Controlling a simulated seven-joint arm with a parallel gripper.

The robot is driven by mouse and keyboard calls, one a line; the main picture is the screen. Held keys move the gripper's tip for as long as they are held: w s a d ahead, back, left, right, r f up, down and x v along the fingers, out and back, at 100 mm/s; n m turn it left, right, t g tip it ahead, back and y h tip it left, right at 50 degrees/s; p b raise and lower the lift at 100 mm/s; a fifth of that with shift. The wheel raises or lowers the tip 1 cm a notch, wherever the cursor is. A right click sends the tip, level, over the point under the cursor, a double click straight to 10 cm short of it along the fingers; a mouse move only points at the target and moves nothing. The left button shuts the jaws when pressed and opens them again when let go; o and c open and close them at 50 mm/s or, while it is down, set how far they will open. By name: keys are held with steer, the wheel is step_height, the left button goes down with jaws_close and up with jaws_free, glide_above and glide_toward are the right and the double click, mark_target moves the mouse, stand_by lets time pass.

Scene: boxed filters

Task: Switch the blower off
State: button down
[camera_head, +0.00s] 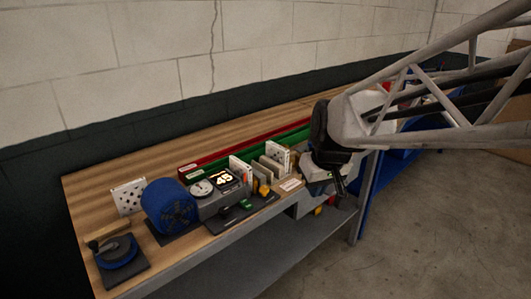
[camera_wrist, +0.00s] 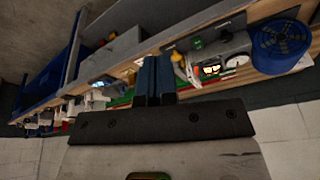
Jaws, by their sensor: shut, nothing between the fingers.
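The blower (camera_head: 170,207) looks like a round blue fan with a dark grille on a dark base, toward the left of the bench; it also shows at the upper right of the wrist view (camera_wrist: 281,45). Beside it is a grey box (camera_head: 212,204) with a round dial and a lit display reading 45.
White filter panels (camera_head: 278,157) stand upright right of the display, before red and green rails (camera_head: 220,153). A blue hand-crank device (camera_head: 117,252) sits at the left front corner. The wall is close behind the bench (camera_head: 95,180). Open floor lies in front.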

steer(key=w+a+f+n, duration=0.2)
steer(key=w+a, duration=0.5)
steer(key=w, duration=0.2)
steer(key=n+y, duration=0.1)
steer(key=n, duration=0.1)
glide_above(243, 201)
steer(key=s+d, duration=0.4)
step_height(243, 201, down, 4)
steer(key=shift+w+a+f, duration=0.1)
steer(key=shift+w, duration=0.15)
steer(key=shift+f, duration=0.15)
steer(key=shift+s+x, duration=0.15)
steer(key=shift+x, duration=3.25)
steer(key=shift+s+x, duration=0.15)
steer(key=shift+x, duration=3.2)
steer(key=shift+f, duration=0.25)
